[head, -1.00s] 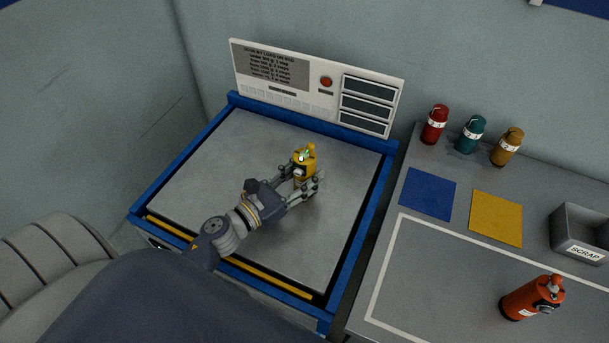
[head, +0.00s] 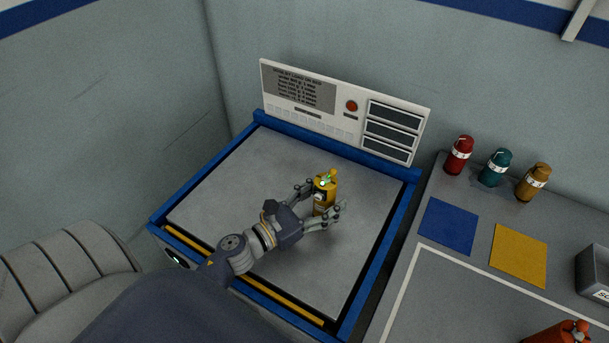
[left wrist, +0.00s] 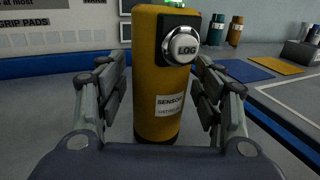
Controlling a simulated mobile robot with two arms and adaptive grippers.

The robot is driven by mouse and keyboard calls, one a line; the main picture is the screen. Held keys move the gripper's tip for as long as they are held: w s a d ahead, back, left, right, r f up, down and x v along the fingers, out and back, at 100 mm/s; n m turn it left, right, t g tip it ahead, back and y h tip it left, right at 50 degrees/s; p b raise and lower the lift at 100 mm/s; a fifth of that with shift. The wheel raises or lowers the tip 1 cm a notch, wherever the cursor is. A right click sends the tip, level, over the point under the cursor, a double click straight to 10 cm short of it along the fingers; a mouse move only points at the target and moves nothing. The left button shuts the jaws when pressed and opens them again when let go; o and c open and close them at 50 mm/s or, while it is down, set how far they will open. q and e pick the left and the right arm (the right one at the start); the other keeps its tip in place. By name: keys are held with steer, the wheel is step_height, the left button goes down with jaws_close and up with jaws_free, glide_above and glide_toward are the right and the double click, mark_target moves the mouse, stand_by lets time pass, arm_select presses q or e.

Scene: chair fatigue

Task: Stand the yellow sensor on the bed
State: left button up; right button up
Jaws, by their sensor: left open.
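The yellow sensor (head: 325,192) stands upright on the grey bed (head: 240,180) of the blue-framed machine, right of the bed's middle. It also fills the centre of the left wrist view (left wrist: 160,90), with a round LOG button and a SENSOR label facing me. My left gripper (head: 318,205) is open, with one finger on each side of the sensor. In the left wrist view a gap shows between the sensor and the fingers on both sides. My right gripper is not in view.
A white panel (head: 345,110) stands behind the bed.

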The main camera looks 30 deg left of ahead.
arm_select(q)
steer(key=b+v, duration=0.1)
steer(key=v, duration=0.4)
steer(key=b+v, duration=0.2)
steer(key=v, duration=0.3)
steer(key=shift+s+a+f, duration=0.1)
steer(key=shift+s+f, duration=0.1)
steer(key=shift+v, duration=0.75)
steer(key=shift+r, duration=0.25)
